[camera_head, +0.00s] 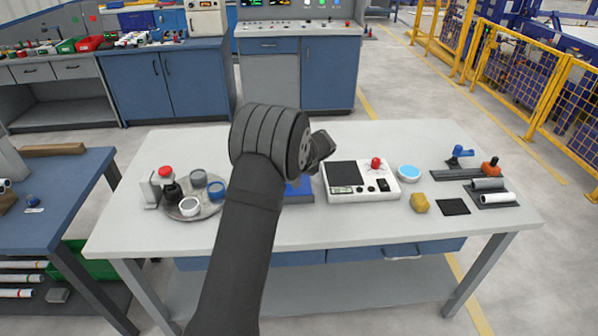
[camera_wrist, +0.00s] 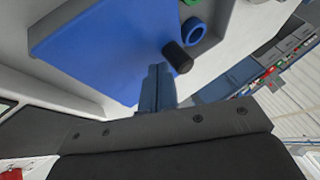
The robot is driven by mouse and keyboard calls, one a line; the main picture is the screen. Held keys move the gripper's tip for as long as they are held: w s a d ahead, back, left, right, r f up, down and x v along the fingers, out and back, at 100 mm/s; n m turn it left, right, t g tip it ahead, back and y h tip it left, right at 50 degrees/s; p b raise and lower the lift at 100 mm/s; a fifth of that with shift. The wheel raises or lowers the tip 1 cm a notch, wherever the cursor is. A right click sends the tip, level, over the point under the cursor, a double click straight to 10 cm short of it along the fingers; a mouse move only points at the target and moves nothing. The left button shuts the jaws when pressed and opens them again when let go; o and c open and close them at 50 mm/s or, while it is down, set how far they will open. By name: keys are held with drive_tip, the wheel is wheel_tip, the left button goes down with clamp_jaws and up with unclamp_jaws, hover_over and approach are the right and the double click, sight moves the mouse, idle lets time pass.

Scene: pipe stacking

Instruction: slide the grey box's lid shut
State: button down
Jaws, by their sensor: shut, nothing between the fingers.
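The blue lid (camera_wrist: 105,45) fills much of the wrist view, with a black knob (camera_wrist: 177,57) at its edge. Beside the knob is an open part of the box, where a blue ring (camera_wrist: 194,31) and part of something green (camera_wrist: 190,2) show. The pale surround (camera_wrist: 228,15) looks like the box's rim. My gripper (camera_wrist: 158,70) is shut and empty, its fingertips close beside the knob; I cannot tell if they touch it. In the head view only a blue patch of the lid (camera_head: 299,188) shows; my arm hides most of the box.
A white device with a red knob (camera_head: 376,163) stands just right of the box. A round tray (camera_head: 191,209) with small cups is at left. A blue-topped disc (camera_head: 408,173), a yellow block (camera_head: 419,203) and pipe pieces (camera_head: 497,198) lie at right. The table's front strip is clear.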

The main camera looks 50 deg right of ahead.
drive_tip(key=shift+w+a, duration=0.1)
drive_tip(key=w+a, duration=0.8)
drive_tip(key=shift+a, duration=0.1)
idle(0.3)
drive_tip(key=shift+s+d, duration=0.25)
drive_tip(key=shift+s, duration=0.05)
drive_tip(key=s+d, duration=0.2)
drive_tip(key=shift+s, duration=0.3)
drive_tip(key=v, duration=1)
drive_tip(key=shift+s, duration=0.25)
drive_tip(key=shift+d, duration=0.15)
